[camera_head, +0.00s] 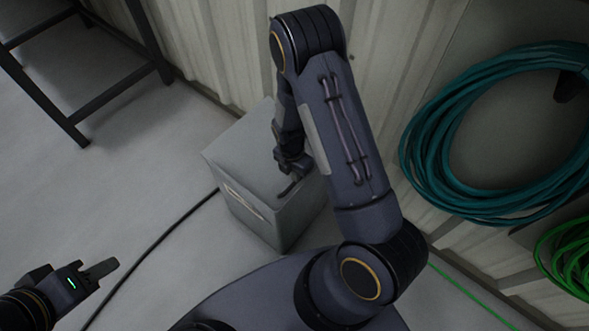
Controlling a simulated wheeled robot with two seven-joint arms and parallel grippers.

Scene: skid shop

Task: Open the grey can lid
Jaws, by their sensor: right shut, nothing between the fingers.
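The grey can (245,200) is a box-shaped bin standing on the floor against the corrugated wall. Its grey lid (238,148) is the flat top face and looks closed; my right arm hides its right part. A pale slot-like mark shows on the can's front face. My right gripper (289,188) points down at the lid's right front area, shut and empty. I cannot tell whether its tips touch the lid. My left gripper (108,268) is at the lower left, well away from the can, and its finger gap is unclear.
A black cable (150,254) runs along the floor to the can. A dark metal frame (65,118) stands at the upper left. A teal hose coil (425,160) and a green coil (555,255) hang on the right wall. The floor left of the can is otherwise clear.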

